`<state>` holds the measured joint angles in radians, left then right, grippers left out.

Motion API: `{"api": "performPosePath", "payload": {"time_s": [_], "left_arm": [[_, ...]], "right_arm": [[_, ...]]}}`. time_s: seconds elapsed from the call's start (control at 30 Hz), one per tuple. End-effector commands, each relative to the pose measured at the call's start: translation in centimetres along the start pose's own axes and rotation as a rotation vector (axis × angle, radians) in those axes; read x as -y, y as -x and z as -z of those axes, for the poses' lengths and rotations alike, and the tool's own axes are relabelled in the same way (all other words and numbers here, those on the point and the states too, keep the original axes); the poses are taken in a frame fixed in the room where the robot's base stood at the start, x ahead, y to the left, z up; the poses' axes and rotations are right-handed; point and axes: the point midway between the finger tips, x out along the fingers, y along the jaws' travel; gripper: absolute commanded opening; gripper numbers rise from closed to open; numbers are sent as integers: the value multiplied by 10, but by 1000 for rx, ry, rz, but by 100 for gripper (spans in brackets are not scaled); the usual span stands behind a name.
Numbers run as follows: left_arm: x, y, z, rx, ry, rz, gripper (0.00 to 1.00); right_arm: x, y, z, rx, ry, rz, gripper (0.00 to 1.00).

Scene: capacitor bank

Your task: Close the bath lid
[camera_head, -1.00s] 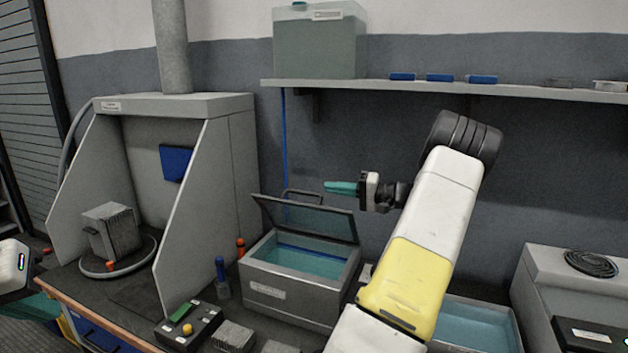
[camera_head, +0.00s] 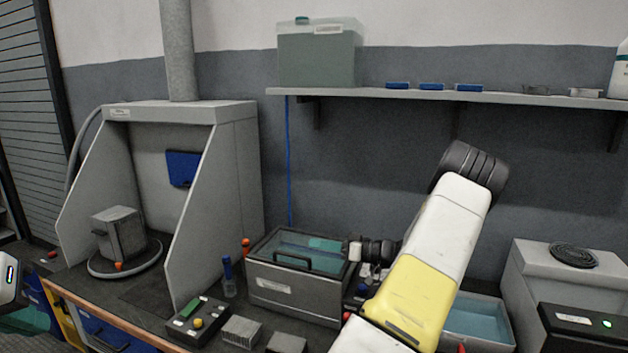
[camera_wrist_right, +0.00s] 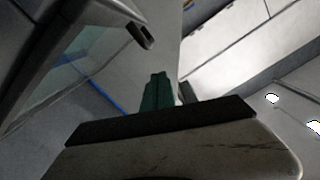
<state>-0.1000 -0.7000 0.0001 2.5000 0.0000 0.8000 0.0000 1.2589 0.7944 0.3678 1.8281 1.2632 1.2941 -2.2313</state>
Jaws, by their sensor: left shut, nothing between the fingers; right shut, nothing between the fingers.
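The bath (camera_head: 290,300) is a grey metal box on the bench, in the middle of the head view. Its glazed lid (camera_head: 285,245), with a dark handle (camera_head: 293,262) at the front, lies down over the opening. I cannot tell whether it rests fully on the rim. My right gripper (camera_head: 325,244) is shut and empty, its teal fingers over the lid's right part. In the right wrist view the fingers (camera_wrist_right: 157,92) show beside the lid frame (camera_wrist_right: 60,50). My left gripper (camera_head: 28,318) is shut at the lower left edge, partly cut off and away from the bath.
A grey fume hood (camera_head: 215,190) stands left of the bath. A button box (camera_head: 198,320), grey blocks and a blue-topped bottle (camera_head: 228,275) sit in front and beside it. An open blue-filled tank (camera_head: 478,318) is right, behind my arm. A shelf (camera_head: 400,94) runs above.

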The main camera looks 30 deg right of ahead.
Motion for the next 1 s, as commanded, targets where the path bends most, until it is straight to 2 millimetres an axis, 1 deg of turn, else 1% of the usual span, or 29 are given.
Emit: {"api": "performPosePath", "payload": {"time_s": [0.1, 0.33, 0.6, 1.0], "left_arm": [[0, 0, 0, 0, 0, 0, 0], [0, 0, 0, 0, 0, 0, 0], [0, 0, 0, 0, 0, 0, 0], [0, 0, 0, 0, 0, 0, 0]], "right_arm": [[-1, -1, -16, 0, -4, 0, 0], [-3, -1, -33, 0, -2, 0, 0], [-4, -1, -40, 4, -3, -1, 0], [-4, -1, -43, 10, -8, -1, 0]]}}
